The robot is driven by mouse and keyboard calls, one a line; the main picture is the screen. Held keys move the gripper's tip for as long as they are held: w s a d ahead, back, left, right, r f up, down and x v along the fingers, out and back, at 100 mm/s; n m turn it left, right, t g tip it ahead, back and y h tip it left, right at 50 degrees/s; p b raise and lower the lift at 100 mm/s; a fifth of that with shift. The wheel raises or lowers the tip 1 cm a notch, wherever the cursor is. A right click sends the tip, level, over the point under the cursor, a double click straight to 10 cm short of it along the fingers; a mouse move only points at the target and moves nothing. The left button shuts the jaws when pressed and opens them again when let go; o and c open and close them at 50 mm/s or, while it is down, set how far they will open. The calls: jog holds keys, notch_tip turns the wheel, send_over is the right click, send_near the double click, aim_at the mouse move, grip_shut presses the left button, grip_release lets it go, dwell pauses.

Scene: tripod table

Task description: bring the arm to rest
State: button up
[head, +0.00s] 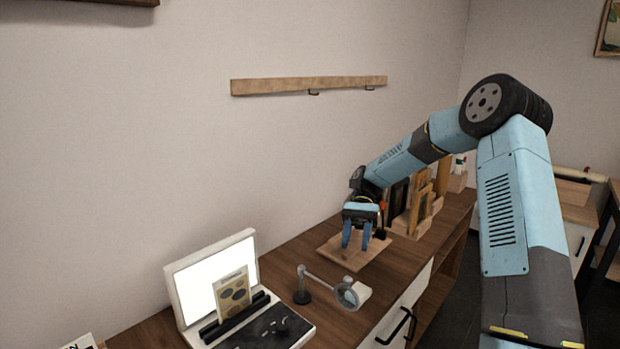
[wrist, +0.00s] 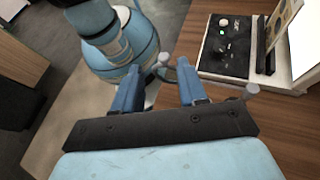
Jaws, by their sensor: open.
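My gripper (head: 356,238) is at the end of my blue arm, which reaches over the wooden table (head: 325,230) from the right. Its two blue fingers point down, apart, with nothing between them, above a light wooden board (head: 345,252). In the wrist view, my gripper (wrist: 158,82) also shows two separate, empty fingers. Whether the fingertips touch the board cannot be told.
A magnifier on a stand (head: 347,295) is in front of my gripper. A white lit panel with a black control base (head: 262,330) stands at the left. Wooden frames (head: 421,207) stand right behind my gripper. A wall rail (head: 310,85) hangs above.

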jog(key=s+d+r+n+t+h, duration=0.1)
jog(key=s+d+r+t, duration=0.2)
jog(key=s+r+t, duration=0.2)
jog(key=s+d+r+n+t+h, duration=0.1)
jog(key=s+d+r+t, duration=0.3)
jog(key=s, duration=0.8)
jog(key=s+d+r+n+t+h, duration=0.2)
jog(key=s+d+r+t, duration=0.2)
jog(key=s+r+t, duration=0.4)
jog(key=shift+s+d+t, duration=0.25)
jog(key=shift+s+t, duration=0.35)
jog(key=shift+s, duration=0.1)
dwell(1.0)
jog(key=shift+a, duration=0.1)
